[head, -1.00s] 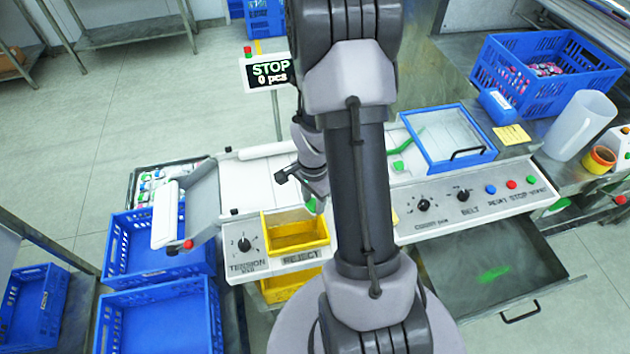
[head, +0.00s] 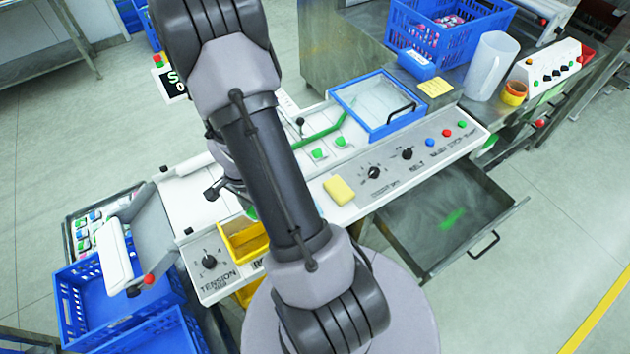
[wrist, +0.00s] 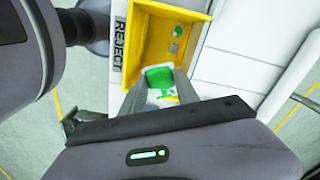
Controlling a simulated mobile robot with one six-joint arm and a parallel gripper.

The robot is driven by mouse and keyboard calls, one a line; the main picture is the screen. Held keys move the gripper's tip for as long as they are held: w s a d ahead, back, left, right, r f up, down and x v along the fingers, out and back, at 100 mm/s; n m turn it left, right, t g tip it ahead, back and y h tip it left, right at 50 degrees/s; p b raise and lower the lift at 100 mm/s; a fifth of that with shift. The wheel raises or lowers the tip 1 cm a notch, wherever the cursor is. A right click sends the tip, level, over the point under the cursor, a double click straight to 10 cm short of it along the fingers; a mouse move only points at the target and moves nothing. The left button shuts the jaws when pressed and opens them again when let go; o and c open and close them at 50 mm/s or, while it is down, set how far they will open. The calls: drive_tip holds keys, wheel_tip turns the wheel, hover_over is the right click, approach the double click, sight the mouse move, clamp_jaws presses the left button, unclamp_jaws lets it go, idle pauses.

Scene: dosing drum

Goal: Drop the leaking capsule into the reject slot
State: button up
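The green-and-white capsule (wrist: 160,77) is between the two fingers of my gripper (wrist: 158,92) in the wrist view, and the fingers appear closed on it. It is at the near edge of the yellow reject slot (wrist: 146,40), marked REJECT; I cannot tell its height above the slot. In the head view the yellow reject slot (head: 238,234) is partly covered by my arm. A small green bit (head: 251,212) shows beside my arm over the slot, probably the capsule. My fingertips are hidden there. I cannot see any leak.
Other green capsules (head: 318,154) lie on the white belt near a blue-framed clear cover (head: 376,104). A yellow sponge (head: 339,190) lies on the control panel (head: 400,165). A blue crate (head: 110,300) stands at the lower left. An open drawer (head: 445,215) juts out at the right.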

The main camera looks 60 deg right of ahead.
drive_tip(key=o, duration=0.5)
drive_tip(key=shift+c, duration=0.2)
wheel_tip(320, 180, up, 18)
drive_tip(key=p, duration=0.3)
drive_tip(key=shift+f+p, duration=0.25)
drive_tip(key=shift+p, duration=0.05)
